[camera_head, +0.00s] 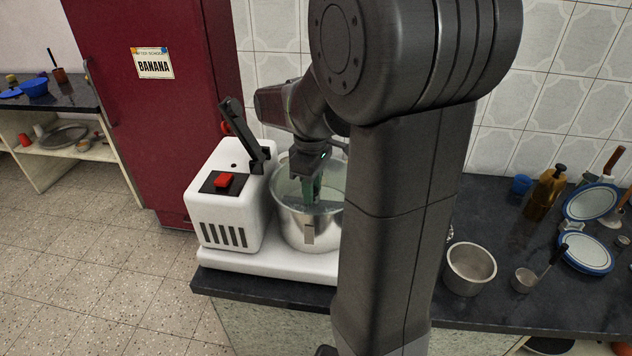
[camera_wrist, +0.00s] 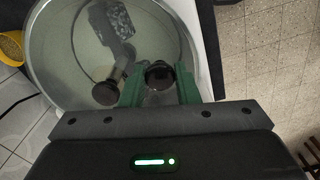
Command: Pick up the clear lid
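The clear lid (camera_wrist: 70,55) is a round see-through disc with a pale metal rim. It lies over the steel pot of the white machine, and the lid also shows in the head view (camera_head: 287,187). Its dark knob (camera_wrist: 160,76) sits between the two green fingers of my gripper (camera_wrist: 162,88). In the head view my gripper (camera_head: 312,190) points down at the lid from above. The fingers are close to the knob on both sides; I cannot tell whether they press on it. My arm hides the right part of the steel pot (camera_head: 298,228).
The white machine (camera_head: 228,205) has a red switch and a black lever arm left of the pot. A metal bowl (camera_head: 470,268), a small ladle, blue-rimmed plates (camera_head: 586,252) and a brown bottle (camera_head: 543,195) stand on the dark counter at right. A tiled wall is behind.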

